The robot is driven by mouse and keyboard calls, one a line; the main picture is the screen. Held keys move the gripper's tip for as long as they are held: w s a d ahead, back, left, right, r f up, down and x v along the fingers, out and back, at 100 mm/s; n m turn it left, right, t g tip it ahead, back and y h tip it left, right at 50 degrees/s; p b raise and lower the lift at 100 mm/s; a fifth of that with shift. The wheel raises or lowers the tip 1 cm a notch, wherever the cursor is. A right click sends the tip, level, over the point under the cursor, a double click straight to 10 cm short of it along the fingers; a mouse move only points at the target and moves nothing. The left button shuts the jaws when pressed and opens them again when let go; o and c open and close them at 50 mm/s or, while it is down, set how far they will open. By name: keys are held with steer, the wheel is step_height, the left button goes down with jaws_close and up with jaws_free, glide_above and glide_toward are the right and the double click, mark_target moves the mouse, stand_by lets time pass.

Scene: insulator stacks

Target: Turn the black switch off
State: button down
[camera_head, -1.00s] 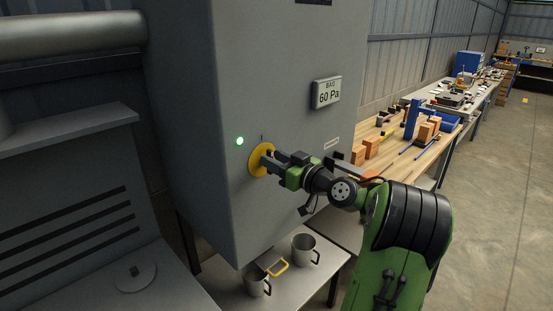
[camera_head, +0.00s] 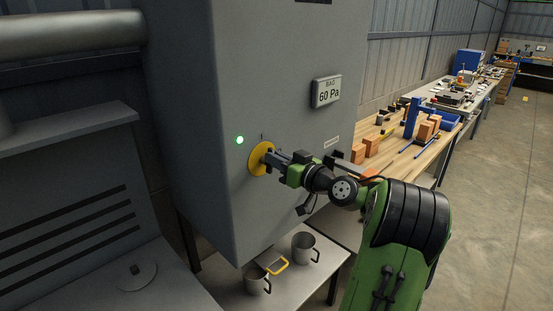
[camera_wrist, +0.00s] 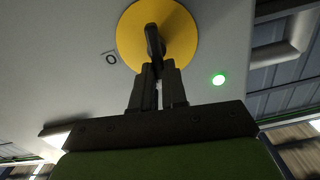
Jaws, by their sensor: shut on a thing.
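The black switch (camera_wrist: 154,40) is a narrow handle on a round yellow plate (camera_wrist: 178,22), set on the front of a grey cabinet (camera_head: 290,60). In the head view the yellow plate (camera_head: 257,165) shows at the cabinet's lower left, with the switch mostly hidden by my gripper (camera_head: 270,158). In the wrist view my gripper (camera_wrist: 157,70) has its fingertips close together, shut on the lower end of the switch handle. An "O" mark (camera_wrist: 111,58) is left of the plate there. A green light (camera_head: 239,141) is lit beside the plate.
A gauge reading 60 Pa (camera_head: 327,91) is on the cabinet above right. Metal mugs (camera_head: 304,247) stand on a low table (camera_head: 318,276) below the cabinet. A workbench (camera_head: 388,160) with blocks and tools runs along the wall at right. The floor (camera_head: 500,190) at right is clear.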

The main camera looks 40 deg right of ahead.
steer(key=shift+d+f+m+p, duration=0.35)
steer(key=shift+m+p, duration=1.05)
steer(key=shift+m, duration=1.35)
steer(key=shift+d+f+m+p, duration=0.3)
steer(key=shift+m+p, duration=1.05)
steer(key=shift+m, duration=1.35)
steer(key=shift+d+f+m+p, duration=0.3)
steer(key=shift+m+p, duration=1.1)
steer(key=shift+m, duration=1.35)
steer(key=shift+f, duration=0.15)
steer(key=c, duration=1.2)
jaws_free()
steer(key=shift+o, duration=0.2)
steer(key=s+b, duration=0.2)
steer(key=s, duration=1.3)
steer(key=shift+s+d, duration=0.15)
steer(key=shift+s, duration=0.25)
